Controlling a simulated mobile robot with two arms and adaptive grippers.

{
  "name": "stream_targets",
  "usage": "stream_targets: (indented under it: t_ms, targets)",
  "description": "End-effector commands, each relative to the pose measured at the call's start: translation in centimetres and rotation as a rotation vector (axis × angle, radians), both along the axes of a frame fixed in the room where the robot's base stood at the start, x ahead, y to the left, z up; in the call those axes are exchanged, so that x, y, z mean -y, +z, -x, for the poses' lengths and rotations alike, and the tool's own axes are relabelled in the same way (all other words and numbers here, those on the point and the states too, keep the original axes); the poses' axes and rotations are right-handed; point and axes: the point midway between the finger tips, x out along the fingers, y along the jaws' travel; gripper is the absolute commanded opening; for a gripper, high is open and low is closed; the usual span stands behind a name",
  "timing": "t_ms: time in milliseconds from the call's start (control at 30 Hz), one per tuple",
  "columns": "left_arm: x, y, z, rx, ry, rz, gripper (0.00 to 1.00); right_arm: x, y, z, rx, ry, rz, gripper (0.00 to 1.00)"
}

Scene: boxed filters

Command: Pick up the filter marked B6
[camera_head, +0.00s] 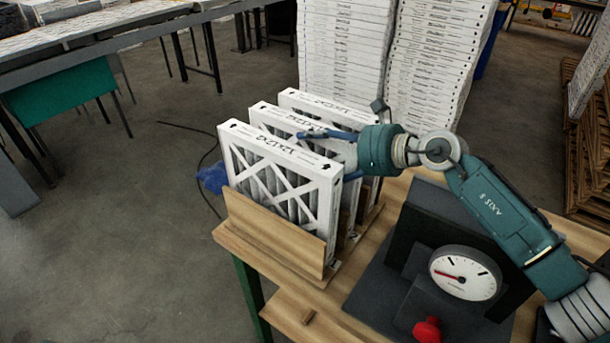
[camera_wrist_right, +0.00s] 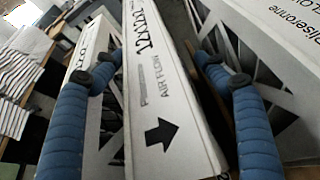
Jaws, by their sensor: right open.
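Three white-framed filters stand upright in a wooden rack (camera_head: 270,235): a front one (camera_head: 285,190), a middle one (camera_head: 268,122) and a back one (camera_head: 325,108). My right gripper (camera_head: 322,155) is open over the middle filter. In the right wrist view, its two blue fingers (camera_wrist_right: 157,70) are on either side of that filter's top edge (camera_wrist_right: 160,95), which shows "AIR FLOW" and an arrow. I cannot tell if they touch it. My left gripper is out of view.
The rack is on a wooden table (camera_head: 285,305). A round gauge (camera_head: 466,273) and a red knob (camera_head: 428,330) are right of it, below my right arm. Tall stacks of white boxes (camera_head: 345,45) stand behind. A blue object (camera_head: 212,178) lies left of the rack.

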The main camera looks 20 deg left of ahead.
Motion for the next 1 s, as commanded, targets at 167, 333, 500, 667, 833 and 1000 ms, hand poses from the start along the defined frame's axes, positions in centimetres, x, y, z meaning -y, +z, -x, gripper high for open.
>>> stream_targets:
  t_ms: [167, 333, 500, 667, 833, 1000]
  targets:
    - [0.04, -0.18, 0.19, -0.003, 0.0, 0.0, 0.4, -0.7, -0.23, -0.31, 0.002, -0.001, 0.001, 0.73]
    - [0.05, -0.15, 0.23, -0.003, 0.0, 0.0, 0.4, -0.67, -0.2, -0.29, 0.001, -0.001, 0.0, 0.69]
    - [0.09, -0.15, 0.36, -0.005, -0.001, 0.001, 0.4, -0.67, -0.2, -0.26, 0.001, -0.001, 0.0, 0.35]
    - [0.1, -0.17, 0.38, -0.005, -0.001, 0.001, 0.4, -0.67, -0.22, -0.25, 0.001, 0.0, 0.0, 0.05]
    - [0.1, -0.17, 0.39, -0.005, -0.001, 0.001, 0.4, -0.69, -0.16, -0.25, 0.001, 0.0, -0.001, 0.05]
    - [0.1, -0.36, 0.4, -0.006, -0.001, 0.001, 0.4, -0.69, 0.24, -0.27, 0.003, 0.001, 0.0, 0.05]
